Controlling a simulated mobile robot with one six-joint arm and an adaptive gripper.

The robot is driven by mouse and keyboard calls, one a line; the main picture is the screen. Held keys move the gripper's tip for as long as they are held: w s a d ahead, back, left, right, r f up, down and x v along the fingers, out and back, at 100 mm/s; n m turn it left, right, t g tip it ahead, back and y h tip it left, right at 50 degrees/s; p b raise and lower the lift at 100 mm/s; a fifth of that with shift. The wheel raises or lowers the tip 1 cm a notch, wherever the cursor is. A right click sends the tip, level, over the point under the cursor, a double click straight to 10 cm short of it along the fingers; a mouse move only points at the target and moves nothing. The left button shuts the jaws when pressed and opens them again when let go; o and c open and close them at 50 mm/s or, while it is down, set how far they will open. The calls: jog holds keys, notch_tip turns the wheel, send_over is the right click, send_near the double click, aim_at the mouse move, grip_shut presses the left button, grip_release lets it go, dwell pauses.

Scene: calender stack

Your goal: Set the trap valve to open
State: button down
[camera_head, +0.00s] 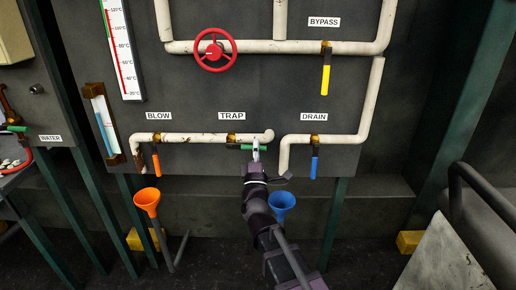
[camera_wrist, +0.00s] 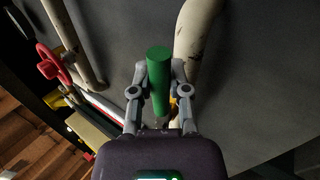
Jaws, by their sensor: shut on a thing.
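The trap valve has a brass body (camera_head: 232,139) on the pipe under the TRAP label (camera_head: 231,115). Its green handle (camera_head: 246,147) points right, roughly level and along the pipe. My gripper (camera_head: 256,149) reaches up from below to the handle's right part. In the wrist view the green handle (camera_wrist: 159,68) stands between the two fingers of my gripper (camera_wrist: 159,82), which are shut on it. The valve body is not clear in the wrist view.
The blow valve's orange handle (camera_head: 156,164) and the drain valve's blue handle (camera_head: 314,166) hang down on either side. An orange funnel (camera_head: 147,198) and a blue funnel (camera_head: 282,202) stand below. The bypass valve's yellow handle (camera_head: 326,80) and a red handwheel (camera_head: 231,57) are above.

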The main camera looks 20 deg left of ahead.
jog(key=shift+s+a, duration=0.1)
jog(key=shift+a, duration=0.05)
jog(key=c, duration=0.6)
grip_release()
